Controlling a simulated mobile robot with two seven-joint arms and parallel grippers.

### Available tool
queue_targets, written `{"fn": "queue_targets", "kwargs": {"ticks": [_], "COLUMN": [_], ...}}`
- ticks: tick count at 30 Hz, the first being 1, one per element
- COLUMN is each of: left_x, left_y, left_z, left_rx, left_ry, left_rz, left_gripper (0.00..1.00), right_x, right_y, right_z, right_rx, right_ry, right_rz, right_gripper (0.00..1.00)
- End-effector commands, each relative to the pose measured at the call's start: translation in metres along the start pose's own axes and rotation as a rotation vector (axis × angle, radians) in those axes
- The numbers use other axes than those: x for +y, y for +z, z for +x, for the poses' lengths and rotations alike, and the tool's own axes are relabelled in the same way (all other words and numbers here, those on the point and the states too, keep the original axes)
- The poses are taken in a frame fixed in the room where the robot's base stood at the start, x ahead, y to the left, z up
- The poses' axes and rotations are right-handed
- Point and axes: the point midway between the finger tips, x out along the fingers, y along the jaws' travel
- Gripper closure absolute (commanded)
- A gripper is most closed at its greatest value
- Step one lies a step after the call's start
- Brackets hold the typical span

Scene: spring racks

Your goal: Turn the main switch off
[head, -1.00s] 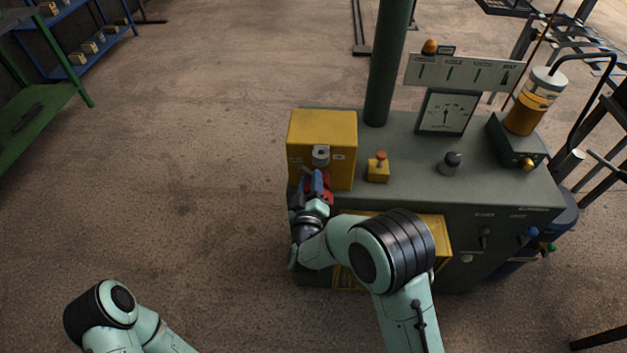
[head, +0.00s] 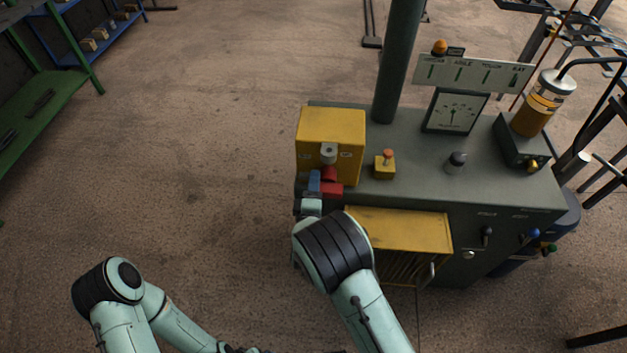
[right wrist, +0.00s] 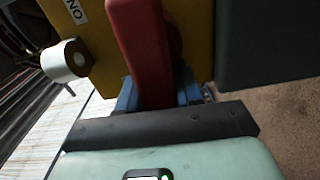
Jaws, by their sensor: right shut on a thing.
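The main switch is a yellow box (head: 331,128) on the left end of the grey cabinet, with a grey cylinder on its front. Its red handle (head: 332,190) sits low on the box front. My right gripper (head: 314,182), with blue fingertips, is at the handle. In the right wrist view the red handle (right wrist: 138,45) runs down between the blue fingers, which are shut on it. An "ON" label (right wrist: 75,10) shows on the yellow face beside the grey cylinder (right wrist: 66,62). My left arm is at the lower left; its fingers are not in view.
A dial gauge (head: 455,110) and an amber cylinder (head: 538,105) stand farther right. A yellow slatted guard (head: 400,230) juts from the cabinet front.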

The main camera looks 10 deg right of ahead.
Motion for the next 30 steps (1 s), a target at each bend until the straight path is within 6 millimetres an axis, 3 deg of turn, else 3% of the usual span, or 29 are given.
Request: {"fn": "queue_targets", "kwargs": {"ticks": [1,20,21,22,30], "left_x": [0.0004,0.0011,0.0011,0.0011,0.0012], "left_y": [-0.0002,-0.0005,-0.0005,-0.0005,-0.0005], "left_z": [-0.001,-0.0025,-0.0025,-0.0025,-0.0026], "left_rx": [0.0,0.001,0.001,0.001,0.001], "left_ry": [0.0,0.0,0.0,0.0,0.0], "left_rz": [0.0,0.0,0.0,0.0,0.0], "left_gripper": [0.0,0.0,0.0,0.0,0.0], "right_x": [-0.0049,-0.0049,-0.0048,-0.0047,-0.0034], "right_y": [0.0113,0.0124,0.0124,0.0124,0.0085], "right_z": [0.0001,0.0006,0.0006,0.0006,0.0003], "right_rx": [-0.026,-0.028,-0.028,-0.028,-0.021], "right_ry": [-0.012,-0.008,-0.008,-0.007,-0.005], "right_rz": [-0.025,-0.071,-0.071,-0.071,-0.064], "right_gripper": [1.0,1.0,0.56,0.46,0.45]}}
